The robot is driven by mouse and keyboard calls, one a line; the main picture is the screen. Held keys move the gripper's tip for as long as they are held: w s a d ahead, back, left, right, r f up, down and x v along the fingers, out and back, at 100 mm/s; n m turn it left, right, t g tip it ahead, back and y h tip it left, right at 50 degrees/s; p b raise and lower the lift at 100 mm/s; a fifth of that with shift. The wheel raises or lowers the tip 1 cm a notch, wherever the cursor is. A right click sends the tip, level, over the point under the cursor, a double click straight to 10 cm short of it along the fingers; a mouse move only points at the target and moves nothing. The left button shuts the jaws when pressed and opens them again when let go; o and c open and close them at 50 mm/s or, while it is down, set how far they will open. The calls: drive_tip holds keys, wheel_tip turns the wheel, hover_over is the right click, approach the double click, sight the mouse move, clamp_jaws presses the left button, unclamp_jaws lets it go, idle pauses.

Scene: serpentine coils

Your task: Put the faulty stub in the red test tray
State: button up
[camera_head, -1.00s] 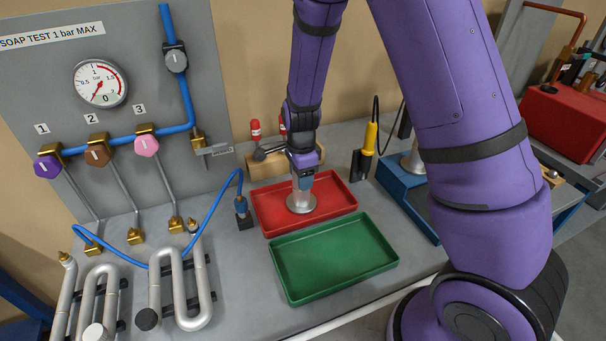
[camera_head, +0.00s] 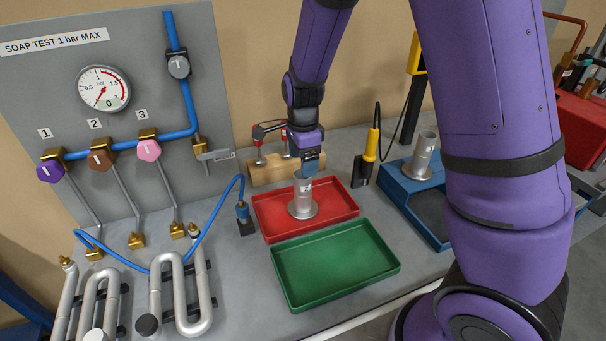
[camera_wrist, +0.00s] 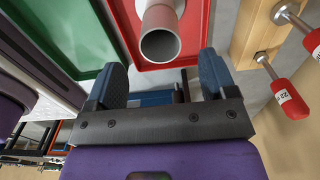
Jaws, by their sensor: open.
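A grey metal stub (camera_head: 302,199) with a round flange at its base stands upright in the red test tray (camera_head: 345,205). In the wrist view the stub (camera_wrist: 160,45) shows its open top end, with the red tray (camera_wrist: 128,22) beneath it. My gripper (camera_head: 308,168) is just behind and above the stub's top in the head view. In the wrist view my gripper (camera_wrist: 162,85) has its two blue fingers spread wide with nothing between them, and the stub lies beyond the fingertips. A second grey stub (camera_head: 424,155) stands upright on the blue stand at right.
An empty green tray (camera_head: 335,262) lies in front of the red tray. A wooden block with red-handled tools (camera_head: 270,172) stands behind it. A yellow-handled tool (camera_head: 371,145) is to the right. Bent pipe coils (camera_head: 180,300) and a blue hose stand at left.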

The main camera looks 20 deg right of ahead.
drive_tip(key=s+d+r+n+t+y, duration=0.1)
drive_tip(key=s+r+n, duration=0.15)
drive_tip(key=r, duration=0.45)
drive_tip(key=s+d+r+n, duration=0.2)
drive_tip(key=s+r, duration=0.1)
drive_tip(key=r, duration=0.3)
drive_tip(key=s+d+r+n+t, duration=0.1)
drive_tip(key=s+r+n, duration=0.3)
drive_tip(key=s, duration=0.3)
drive_tip(key=s+d+r+n+t, duration=0.1)
drive_tip(key=s+d+r+n, duration=0.1)
drive_tip(key=s+r+n, duration=0.2)
drive_tip(key=s+d+r+n+t+h, duration=0.1)
drive_tip(key=s+r+n, duration=0.3)
drive_tip(key=s, duration=0.5)
drive_tip(key=shift+s+d+n+t, duration=0.15)
drive_tip(key=shift+s+n+t, duration=0.15)
drive_tip(key=shift+n+t, duration=0.4)
drive_tip(key=shift+r, duration=0.1)
